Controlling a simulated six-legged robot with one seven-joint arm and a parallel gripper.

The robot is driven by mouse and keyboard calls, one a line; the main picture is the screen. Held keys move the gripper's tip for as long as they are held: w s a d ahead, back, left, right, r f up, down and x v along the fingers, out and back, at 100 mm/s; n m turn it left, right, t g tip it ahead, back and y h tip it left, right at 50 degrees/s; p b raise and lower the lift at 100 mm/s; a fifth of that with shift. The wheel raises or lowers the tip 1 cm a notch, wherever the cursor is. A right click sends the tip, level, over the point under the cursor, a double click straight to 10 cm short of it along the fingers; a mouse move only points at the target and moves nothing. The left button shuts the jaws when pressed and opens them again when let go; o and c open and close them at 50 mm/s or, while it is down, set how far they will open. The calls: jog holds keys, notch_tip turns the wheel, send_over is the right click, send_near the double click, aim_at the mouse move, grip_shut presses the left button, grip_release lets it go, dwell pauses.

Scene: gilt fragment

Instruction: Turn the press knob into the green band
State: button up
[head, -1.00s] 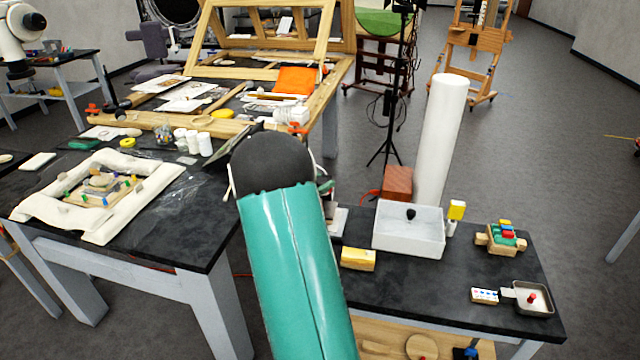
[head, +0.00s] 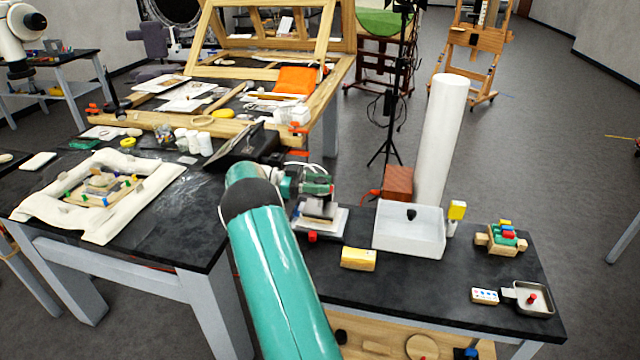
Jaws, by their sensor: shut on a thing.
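The small press (head: 318,221) stands at the left end of the right-hand black table, with a pale base plate, grey blocks and a red part (head: 312,237) at its front. My teal arm reaches in from the bottom, and my gripper (head: 321,187) is at the top of the press. It is shut on the press knob, which the gripper hides almost wholly. The green band and the knob's pointer cannot be made out at this size.
A yellow block (head: 358,258) lies in front of the press. A white open box (head: 408,232) and a brown block (head: 398,183) stand to its right. A dark tilted screen (head: 240,148) is behind my arm. A small pan (head: 533,299) lies far right.

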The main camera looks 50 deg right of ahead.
jog(key=shift+d+m+g+y, duration=0.1)
jog(key=shift+m+g+y, duration=0.6)
jog(key=shift+m+y, duration=0.65)
jog(key=shift+s+y, duration=0.1)
jog(key=shift+y, duration=0.25)
jog(key=o, duration=1)
jog(key=shift+w, duration=0.2)
